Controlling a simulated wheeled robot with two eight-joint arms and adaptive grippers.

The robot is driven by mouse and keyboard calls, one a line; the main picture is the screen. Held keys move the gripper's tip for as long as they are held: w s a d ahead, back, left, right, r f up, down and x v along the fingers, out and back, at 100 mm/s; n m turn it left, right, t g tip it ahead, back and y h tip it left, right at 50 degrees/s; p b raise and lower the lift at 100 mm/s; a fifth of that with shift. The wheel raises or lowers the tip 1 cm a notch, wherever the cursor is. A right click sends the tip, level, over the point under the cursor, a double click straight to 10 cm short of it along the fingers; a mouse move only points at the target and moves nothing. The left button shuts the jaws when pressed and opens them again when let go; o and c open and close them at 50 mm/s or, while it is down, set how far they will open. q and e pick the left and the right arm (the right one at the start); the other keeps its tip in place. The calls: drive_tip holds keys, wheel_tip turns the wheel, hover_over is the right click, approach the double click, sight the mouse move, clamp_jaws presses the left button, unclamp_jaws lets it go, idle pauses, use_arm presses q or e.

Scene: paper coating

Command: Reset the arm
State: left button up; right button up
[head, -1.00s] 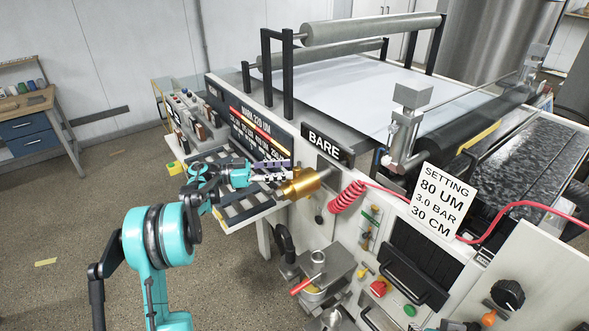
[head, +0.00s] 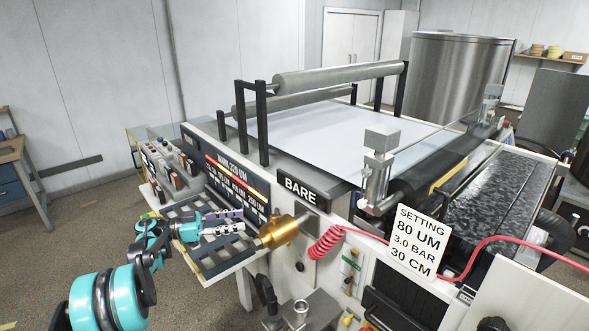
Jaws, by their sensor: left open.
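My left gripper (head: 243,222) is in the left half of the head view, above the slatted grey side tray (head: 215,268). Its two fingers are apart and point right, with nothing seen between them. A gold cylinder (head: 283,231) sticks out from the machine's front just right of the fingertips, with a small gap between in the picture. My teal left arm (head: 108,300) comes in from the lower left. My right gripper is out of view.
The coating machine carries a white sheet (head: 310,132), a grey upper roller (head: 338,78) and a dark roller (head: 425,180). A red coiled hose (head: 325,243) hangs beside the "SETTING 80 UM" sign (head: 417,241). Open floor (head: 75,245) lies at left.

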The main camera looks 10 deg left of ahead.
use_arm(q)
drive_tip(key=w+d+r+n+t+y+b, duration=0.25)
drive_tip(key=r+n+t+y, duration=0.2)
drive_tip(key=r+t, duration=0.35)
drive_tip(key=w+d+r+n+t+y+b, duration=0.1)
drive_tip(key=r+n+t+y+b, duration=0.25)
drive_tip(key=r+t+y, duration=0.45)
drive_tip(key=s+d+f+n+g+y+b, duration=0.1)
drive_tip(key=s+f+g, duration=0.4)
drive_tip(key=s+f, duration=0.6)
drive_tip(key=s+d+f+n+g+y+b, duration=0.1)
drive_tip(key=s+d+f+g, duration=0.5)
drive_tip(key=s+f, duration=0.6)
drive_tip(key=s+d+f+n+g+y+b, duration=0.2)
drive_tip(key=s+f+g, duration=0.3)
drive_tip(key=s+f, duration=0.6)
wheel_tip(320, 180, down, 3)
drive_tip(key=shift+s+d+r+n+b, duration=0.1)
drive_tip(key=shift+s+d+n+b, duration=0.2)
drive_tip(key=shift+d+n+b, duration=0.45)
